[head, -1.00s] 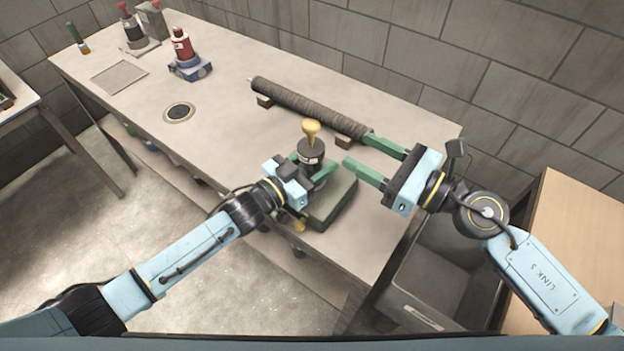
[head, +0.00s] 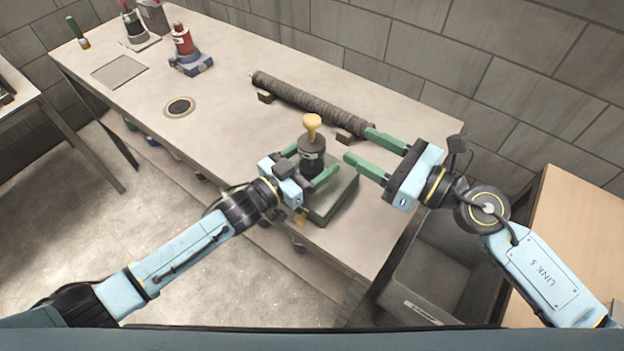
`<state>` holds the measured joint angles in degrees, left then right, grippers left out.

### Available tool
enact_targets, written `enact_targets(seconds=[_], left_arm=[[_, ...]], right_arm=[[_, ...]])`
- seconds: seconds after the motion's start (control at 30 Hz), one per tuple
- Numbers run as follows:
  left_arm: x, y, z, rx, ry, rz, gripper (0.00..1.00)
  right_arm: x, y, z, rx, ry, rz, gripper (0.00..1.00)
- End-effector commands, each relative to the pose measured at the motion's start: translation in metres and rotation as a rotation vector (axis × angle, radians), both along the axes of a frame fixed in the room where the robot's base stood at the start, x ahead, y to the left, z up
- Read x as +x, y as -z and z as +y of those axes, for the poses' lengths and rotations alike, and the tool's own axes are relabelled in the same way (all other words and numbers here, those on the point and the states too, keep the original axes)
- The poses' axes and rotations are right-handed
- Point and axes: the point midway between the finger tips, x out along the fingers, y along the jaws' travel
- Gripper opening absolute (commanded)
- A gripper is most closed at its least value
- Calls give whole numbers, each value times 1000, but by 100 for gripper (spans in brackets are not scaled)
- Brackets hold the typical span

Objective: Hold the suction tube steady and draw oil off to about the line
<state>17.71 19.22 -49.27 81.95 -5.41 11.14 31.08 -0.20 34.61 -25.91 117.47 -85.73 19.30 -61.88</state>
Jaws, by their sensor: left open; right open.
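A long dark mesh-wrapped tube (head: 310,102) lies on two small brown blocks on the bench. No oil level or line can be made out. A dark cylinder with a yellow knob (head: 312,128) stands upright on a dark green block (head: 336,200) near the bench's front edge. My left gripper (head: 311,164) is open, its green fingers on either side of the cylinder's lower part; contact cannot be told. My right gripper (head: 359,147) is open and empty at the tube's right end. Its far finger is close to the tube end; its near finger is over bare bench.
A red bottle on a blue base (head: 186,55), a round dark inset (head: 180,107), a square plate (head: 119,72) and a green-handled brush (head: 78,33) are at the bench's left. A grey bin (head: 425,285) and a wooden surface (head: 575,235) are at right.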

Motion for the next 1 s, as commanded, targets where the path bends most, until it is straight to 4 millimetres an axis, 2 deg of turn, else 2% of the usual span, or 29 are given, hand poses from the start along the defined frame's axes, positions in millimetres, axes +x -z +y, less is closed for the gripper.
enact_targets(seconds=[0.3,0.5,0.7,1.0], left_arm=[[-46,2,50,3,0,3,75],[-66,1,72,1,0,2,75],[-72,0,80,0,0,0,75],[-73,0,80,0,1,1,75]], right_arm=[[0,0,0,0,0,0,51],[0,0,0,0,0,0,51],[0,0,0,0,0,0,51],[0,0,0,1,0,1,51]])
